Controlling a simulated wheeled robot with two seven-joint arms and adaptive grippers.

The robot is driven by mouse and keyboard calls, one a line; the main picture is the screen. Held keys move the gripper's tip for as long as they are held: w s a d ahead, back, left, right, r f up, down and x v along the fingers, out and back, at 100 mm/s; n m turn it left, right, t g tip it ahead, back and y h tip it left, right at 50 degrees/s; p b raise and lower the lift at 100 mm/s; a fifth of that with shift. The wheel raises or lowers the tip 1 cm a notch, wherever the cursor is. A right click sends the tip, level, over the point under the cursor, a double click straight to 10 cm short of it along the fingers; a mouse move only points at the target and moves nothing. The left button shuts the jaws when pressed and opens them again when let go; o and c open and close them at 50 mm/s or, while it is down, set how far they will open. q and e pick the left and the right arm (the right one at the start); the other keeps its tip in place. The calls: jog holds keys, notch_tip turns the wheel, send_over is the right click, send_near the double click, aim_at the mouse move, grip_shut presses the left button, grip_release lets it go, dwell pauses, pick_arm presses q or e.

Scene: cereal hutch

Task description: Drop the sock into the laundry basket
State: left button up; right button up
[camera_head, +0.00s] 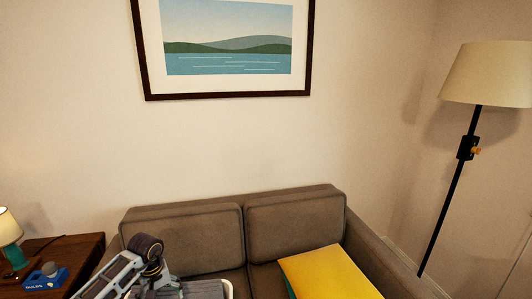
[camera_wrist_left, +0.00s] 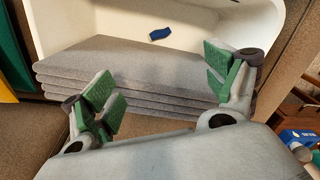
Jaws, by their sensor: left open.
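A small dark blue thing (camera_wrist_left: 160,33), which may be the sock, lies on the white floor of the basket (camera_wrist_left: 50,28) in the left wrist view. A stack of folded grey cloth (camera_wrist_left: 140,72) fills the nearer part of the basket. In the head view, only a bit of the basket's white rim (camera_head: 230,289) shows at the bottom edge. My left gripper (camera_wrist_left: 164,88) is open above the grey stack, its green pads wide apart with nothing between them. The blue thing lies beyond the fingertips, apart from them. My right gripper is not in view.
The brown sofa (camera_head: 198,237) stands against the wall, with a yellow-topped thing (camera_head: 330,272) on its seat. At left, a wooden side table (camera_head: 75,250) holds a lamp (camera_head: 10,235) and a blue bulbs box (camera_head: 45,277). A floor lamp (camera_head: 462,165) stands at right.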

pick_arm(q)
notch_tip(320, 180, up, 12)
dwell(0.7)
jog(key=shift+f, duration=0.15)
dwell(0.5)
